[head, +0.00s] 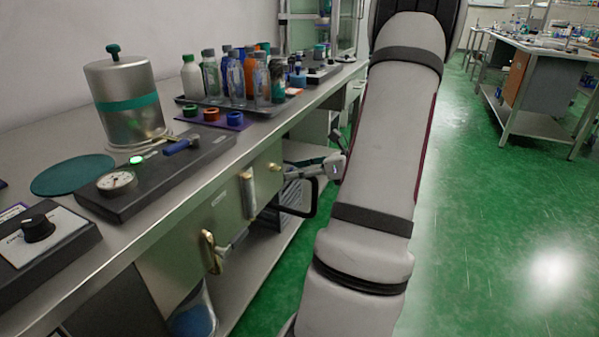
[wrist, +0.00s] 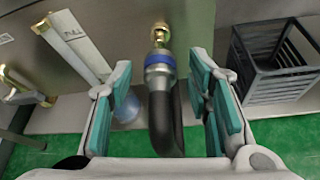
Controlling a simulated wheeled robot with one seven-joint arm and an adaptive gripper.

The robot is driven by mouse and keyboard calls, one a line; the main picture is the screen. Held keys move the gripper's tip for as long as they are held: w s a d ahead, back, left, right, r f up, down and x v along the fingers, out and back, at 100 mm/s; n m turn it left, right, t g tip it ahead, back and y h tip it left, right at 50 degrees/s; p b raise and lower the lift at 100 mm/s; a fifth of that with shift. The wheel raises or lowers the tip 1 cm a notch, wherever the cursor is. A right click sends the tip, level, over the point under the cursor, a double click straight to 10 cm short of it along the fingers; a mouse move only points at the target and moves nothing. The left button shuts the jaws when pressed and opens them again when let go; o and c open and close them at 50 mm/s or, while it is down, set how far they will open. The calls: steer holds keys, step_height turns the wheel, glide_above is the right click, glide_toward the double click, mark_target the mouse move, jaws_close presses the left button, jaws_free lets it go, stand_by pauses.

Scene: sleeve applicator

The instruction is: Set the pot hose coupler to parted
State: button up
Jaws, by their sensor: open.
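The pot hose coupler (wrist: 159,66) is in the middle of the wrist view. It has a grey metal collar with a blue ring, and a black hose (wrist: 165,120) hangs from it. Its top meets a brass fitting (wrist: 160,35) on the bench front, and the two look joined. My gripper (wrist: 161,78) is open, with a teal-padded finger on each side of the coupler and visible gaps between. In the head view my gripper (head: 325,166) is at the bench front, and the coupler is hard to make out there. The metal pot (head: 126,103) with a teal band stands on the bench.
A pull handle (wrist: 75,42) and a brass handle (wrist: 20,88) are left of the coupler on the bench front. A dark crate (wrist: 270,65) sits to the right on the lower shelf. Bottles on a tray (head: 268,109) stand on the bench.

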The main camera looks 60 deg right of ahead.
steer(key=v, duration=1.2)
stand_by(0.3)
